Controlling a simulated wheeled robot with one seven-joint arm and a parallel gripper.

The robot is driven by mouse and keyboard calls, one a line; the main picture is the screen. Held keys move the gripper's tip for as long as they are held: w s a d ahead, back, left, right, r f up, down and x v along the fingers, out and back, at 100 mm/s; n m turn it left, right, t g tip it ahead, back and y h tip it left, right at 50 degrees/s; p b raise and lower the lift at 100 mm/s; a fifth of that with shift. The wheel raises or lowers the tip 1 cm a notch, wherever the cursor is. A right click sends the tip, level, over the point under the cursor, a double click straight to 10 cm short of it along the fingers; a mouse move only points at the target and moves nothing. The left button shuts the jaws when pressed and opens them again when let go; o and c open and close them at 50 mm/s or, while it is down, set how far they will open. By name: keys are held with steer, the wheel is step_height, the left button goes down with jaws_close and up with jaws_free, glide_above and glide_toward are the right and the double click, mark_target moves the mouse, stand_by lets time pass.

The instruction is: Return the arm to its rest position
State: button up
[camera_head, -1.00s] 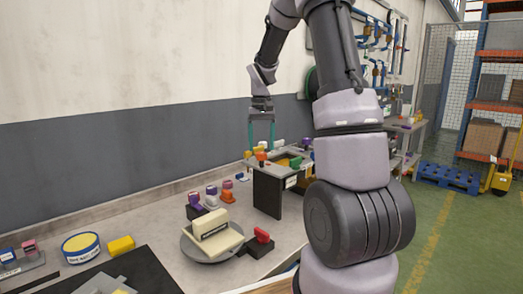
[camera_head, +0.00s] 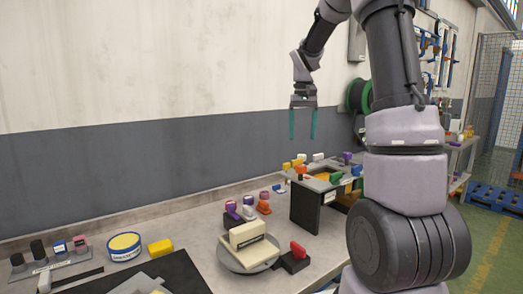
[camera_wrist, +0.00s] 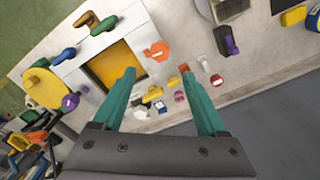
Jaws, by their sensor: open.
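My gripper (camera_head: 302,124) hangs from my raised arm above the back of the bench, fingers pointing down. Its two green fingers are apart with nothing between them. In the wrist view the gripper (camera_wrist: 160,78) is also open and empty, with the bench and its small parts well below the fingertips. My arm rises at the right of the head view and bends over to the left.
The wall stands behind. Air around the gripper is clear.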

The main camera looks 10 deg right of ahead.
steer(key=s+a+r+t, duration=0.2)
steer(key=s+a, duration=0.1)
steer(key=s, duration=0.5)
steer(key=s+a+r+m+t+y, duration=0.1)
steer(key=s+a+r+t, duration=0.1)
steer(key=s, duration=0.6)
steer(key=s+a+r+t+y, duration=0.1)
steer(key=s+a+r+t, duration=0.2)
steer(key=s, duration=0.5)
steer(key=shift+s+a+r+m, duration=0.15)
steer(key=shift+s+a+m, duration=0.15)
steer(key=shift+s+m, duration=0.1)
stand_by(0.4)
